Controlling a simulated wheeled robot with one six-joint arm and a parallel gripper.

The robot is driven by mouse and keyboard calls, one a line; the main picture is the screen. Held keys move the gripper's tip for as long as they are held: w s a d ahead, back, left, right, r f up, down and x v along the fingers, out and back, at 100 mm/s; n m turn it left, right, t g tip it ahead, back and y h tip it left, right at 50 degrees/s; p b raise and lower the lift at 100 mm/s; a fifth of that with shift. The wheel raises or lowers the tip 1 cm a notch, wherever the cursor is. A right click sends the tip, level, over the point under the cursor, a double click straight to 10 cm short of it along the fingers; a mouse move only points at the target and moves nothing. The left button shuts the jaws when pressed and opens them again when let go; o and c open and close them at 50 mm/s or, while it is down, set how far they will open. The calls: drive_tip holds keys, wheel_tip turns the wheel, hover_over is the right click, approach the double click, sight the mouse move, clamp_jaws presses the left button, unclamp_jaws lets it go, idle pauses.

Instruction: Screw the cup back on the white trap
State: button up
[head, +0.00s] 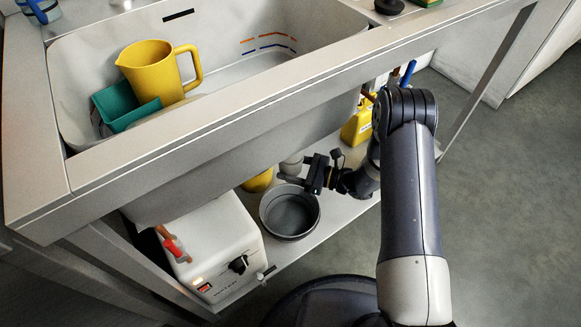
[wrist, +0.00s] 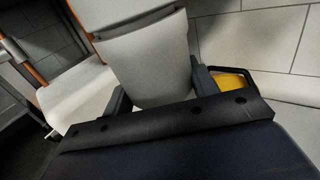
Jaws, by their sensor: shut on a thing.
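The white trap (head: 292,164) hangs under the sink, partly hidden by the sink's front and my gripper. My gripper (head: 296,180) reaches in from the right below the sink. It is shut on the pale cup (wrist: 150,76), with one finger on each side in the wrist view. A thin dark line runs across the pale shape above the fingers in the wrist view, with a paler part above it. I cannot tell whether the cup's thread is engaged.
A grey round basin (head: 290,213) stands on the shelf below my gripper. A white box with a knob (head: 216,250) is left of it. A yellow thing (head: 258,181) is behind, and a yellow container (head: 358,127) stands right. The sink's front rail (head: 215,120) is overhead.

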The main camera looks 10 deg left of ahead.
drive_tip(key=o, duration=1.1)
drive_tip(key=shift+c, duration=0.2)
drive_tip(key=d, duration=0.7)
drive_tip(key=shift+s+b, duration=0.15)
drive_tip(key=shift+b, duration=0.2)
drive_tip(key=shift+a+p, duration=0.3)
drive_tip(key=shift+a, duration=2.9)
